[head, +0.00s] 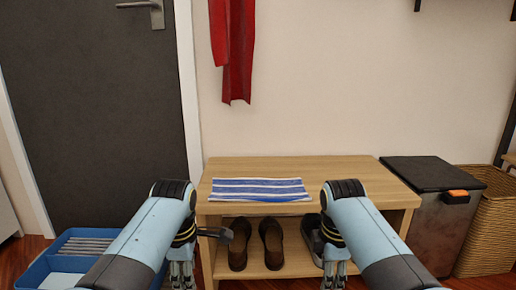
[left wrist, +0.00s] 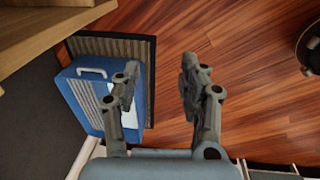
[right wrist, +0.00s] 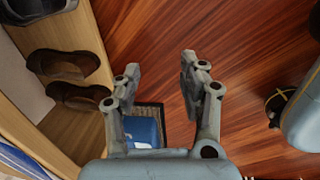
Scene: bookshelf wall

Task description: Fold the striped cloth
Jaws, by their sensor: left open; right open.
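The striped cloth (head: 260,190), blue and white, lies flat on top of the wooden bench (head: 360,175) in the head view. A strip of blue and white at the lower left of the right wrist view looks like the cloth (right wrist: 22,162). My left gripper (head: 182,278) is low in front of the bench's left end, below its top, open and empty. Its fingers stand apart in the left wrist view (left wrist: 158,80). My right gripper (head: 334,280) is low in front of the bench's right part, open and empty. Its fingers stand apart in the right wrist view (right wrist: 160,78).
Brown shoes (head: 271,243) stand on the bench's lower shelf. A blue crate (head: 62,262) sits on the floor at the left. A dark-lidded bin (head: 432,205) and a wicker basket (head: 490,235) stand at the right. A red cloth (head: 235,50) hangs on the wall above.

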